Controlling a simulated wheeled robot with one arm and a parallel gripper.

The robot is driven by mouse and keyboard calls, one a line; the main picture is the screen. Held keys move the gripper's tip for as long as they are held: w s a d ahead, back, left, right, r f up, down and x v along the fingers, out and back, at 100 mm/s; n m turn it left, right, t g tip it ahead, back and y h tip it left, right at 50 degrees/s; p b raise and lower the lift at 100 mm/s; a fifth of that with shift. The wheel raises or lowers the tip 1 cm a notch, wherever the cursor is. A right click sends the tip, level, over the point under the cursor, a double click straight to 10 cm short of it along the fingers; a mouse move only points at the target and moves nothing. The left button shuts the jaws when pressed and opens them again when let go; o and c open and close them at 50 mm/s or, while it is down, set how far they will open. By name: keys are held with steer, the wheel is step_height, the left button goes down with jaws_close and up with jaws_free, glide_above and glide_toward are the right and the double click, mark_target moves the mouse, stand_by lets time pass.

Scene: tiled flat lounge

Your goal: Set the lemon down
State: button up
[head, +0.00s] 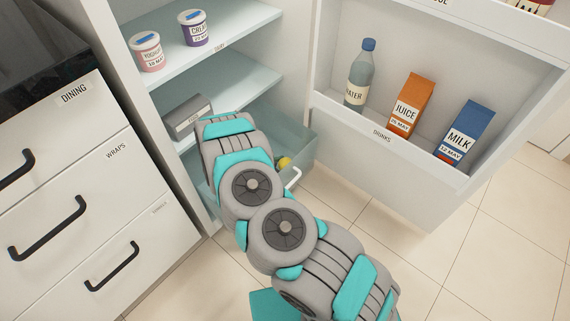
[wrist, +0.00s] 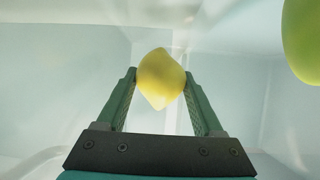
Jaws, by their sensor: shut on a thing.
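The yellow lemon (wrist: 161,78) is between the two green fingers of my gripper (wrist: 161,84) in the wrist view, and the gripper is shut on it. Pale, see-through walls surround it there, and I cannot tell whether the lemon touches a surface. In the head view my arm reaches into the open fridge at its lower drawer (head: 300,146); my gripper is hidden behind my arm. A small yellow thing (head: 285,162) shows in the drawer beside my arm; I cannot tell whether it is the held lemon.
A green fruit (wrist: 303,40) is close on the right in the wrist view. A grey labelled box (head: 187,115) sits on the shelf above the drawer. The open fridge door (head: 400,150) holds a water bottle, juice and milk. Kitchen drawers (head: 75,190) stand at left.

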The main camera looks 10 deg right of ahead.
mark_target(281, 165)
steer(key=shift+f+b, duration=0.45)
steer(key=shift+f, duration=0.05)
steer(key=o, duration=1.4)
steer(key=shift+o, duration=0.2)
steer(key=shift+r, duration=0.1)
steer(key=shift+r+p, duration=0.6)
steer(key=shift+p, duration=0.15)
steer(key=b+v, duration=0.1)
steer(key=v, duration=0.6)
steer(key=shift+s+a, duration=0.2)
